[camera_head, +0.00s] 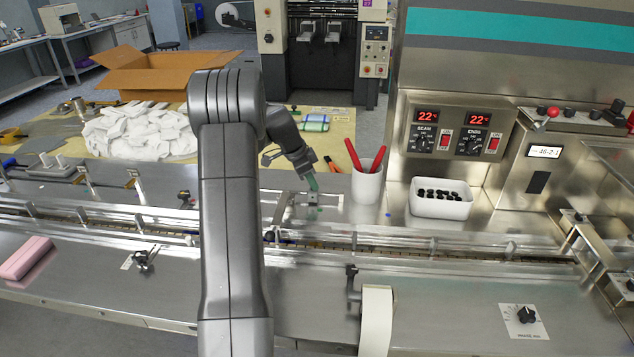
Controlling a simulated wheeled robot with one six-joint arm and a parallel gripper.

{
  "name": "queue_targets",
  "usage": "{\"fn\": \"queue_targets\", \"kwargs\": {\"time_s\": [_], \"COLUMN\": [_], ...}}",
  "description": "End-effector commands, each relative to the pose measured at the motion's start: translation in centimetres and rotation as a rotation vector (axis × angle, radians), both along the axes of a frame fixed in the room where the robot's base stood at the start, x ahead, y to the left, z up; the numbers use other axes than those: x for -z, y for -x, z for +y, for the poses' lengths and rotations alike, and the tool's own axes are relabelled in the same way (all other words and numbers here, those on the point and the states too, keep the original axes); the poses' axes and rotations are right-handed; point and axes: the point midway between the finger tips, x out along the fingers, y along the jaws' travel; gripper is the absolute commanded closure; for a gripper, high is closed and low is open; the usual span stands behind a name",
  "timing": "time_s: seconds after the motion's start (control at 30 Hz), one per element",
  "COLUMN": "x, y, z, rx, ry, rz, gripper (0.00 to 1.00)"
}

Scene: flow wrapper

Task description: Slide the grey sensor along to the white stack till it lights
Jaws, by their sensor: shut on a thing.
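My gripper (312,185), with green fingertips, points down at the steel deck behind the conveyor. It is shut on a small grey block (311,198), which looks like the grey sensor. The block sits on a small metal plate or rail. The fingertips and bracket hide part of it, and I see no lit lamp on it. A white upright piece with a rounded top (376,318) stands at the front edge, right of my arm; I cannot tell whether it is the white stack. A heap of white pieces (140,132) lies on the table at the back left.
A white cup (367,184) with red-handled tools stands close right of my gripper. Beyond it is a white bin (441,200) of black parts. The guarded conveyor (450,250) runs across in front. A black bracket (352,285) stands by the white piece. A pink block (26,258) lies far left.

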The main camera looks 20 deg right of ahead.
Motion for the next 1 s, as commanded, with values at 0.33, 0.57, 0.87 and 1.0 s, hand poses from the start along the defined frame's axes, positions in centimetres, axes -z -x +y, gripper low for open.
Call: {"fn": "queue_targets", "kwargs": {"time_s": [0.33, 0.57, 0.87, 1.0], "x": [0.1, 0.0, -0.1, -0.1], "y": [-5.0, -8.1, -10.3, -10.6], "z": [8.1, 13.2, 16.7, 17.2], "rx": [-0.006, -0.004, -0.003, -0.001], "ry": [-0.001, 0.000, 0.000, 0.001], "rz": [-0.003, -0.002, -0.002, 0.000], "gripper": [1.00, 1.00, 1.00, 1.00]}}
